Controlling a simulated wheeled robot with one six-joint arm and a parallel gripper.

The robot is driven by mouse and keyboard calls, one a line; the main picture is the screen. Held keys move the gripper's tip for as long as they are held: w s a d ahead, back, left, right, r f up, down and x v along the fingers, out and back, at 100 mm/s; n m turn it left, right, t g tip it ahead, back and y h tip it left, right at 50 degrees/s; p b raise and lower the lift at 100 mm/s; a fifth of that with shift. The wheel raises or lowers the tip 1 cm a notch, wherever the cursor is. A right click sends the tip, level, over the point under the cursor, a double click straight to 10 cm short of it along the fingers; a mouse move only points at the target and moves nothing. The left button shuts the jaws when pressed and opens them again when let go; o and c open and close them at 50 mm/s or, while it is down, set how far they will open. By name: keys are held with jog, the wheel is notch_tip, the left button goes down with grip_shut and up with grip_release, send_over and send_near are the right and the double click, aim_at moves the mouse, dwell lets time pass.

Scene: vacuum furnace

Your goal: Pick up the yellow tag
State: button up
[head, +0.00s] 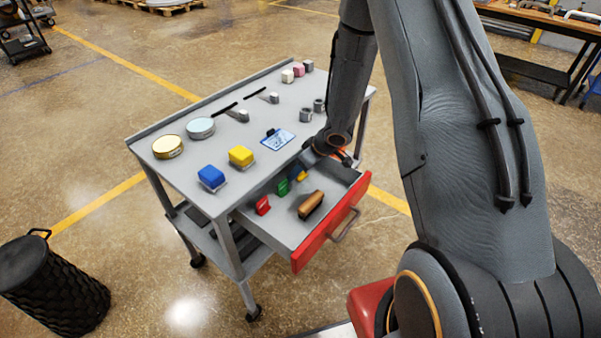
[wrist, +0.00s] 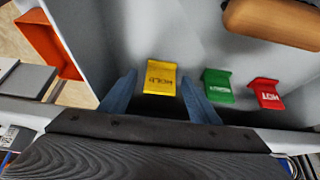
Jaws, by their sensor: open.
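The yellow tag (wrist: 160,77), with dark lettering that seems to read HOLD, lies in the open drawer of the cart. My gripper (wrist: 160,88) is open, with one blue finger on each side of the yellow tag in the wrist view. I cannot tell whether the fingers touch it. In the head view the yellow tag (head: 301,176) is partly hidden by my gripper (head: 306,172), which reaches down into the drawer's far end.
A green tag (wrist: 218,86) and a red tag (wrist: 266,94) lie right of the yellow one in the wrist view. A brown-handled object (head: 311,204) lies in the drawer (head: 318,245). The cart top (head: 200,185) overhangs beside my gripper, carrying blocks and tins.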

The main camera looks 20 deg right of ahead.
jog(key=c, duration=1.1)
jog(key=shift+r, duration=0.1)
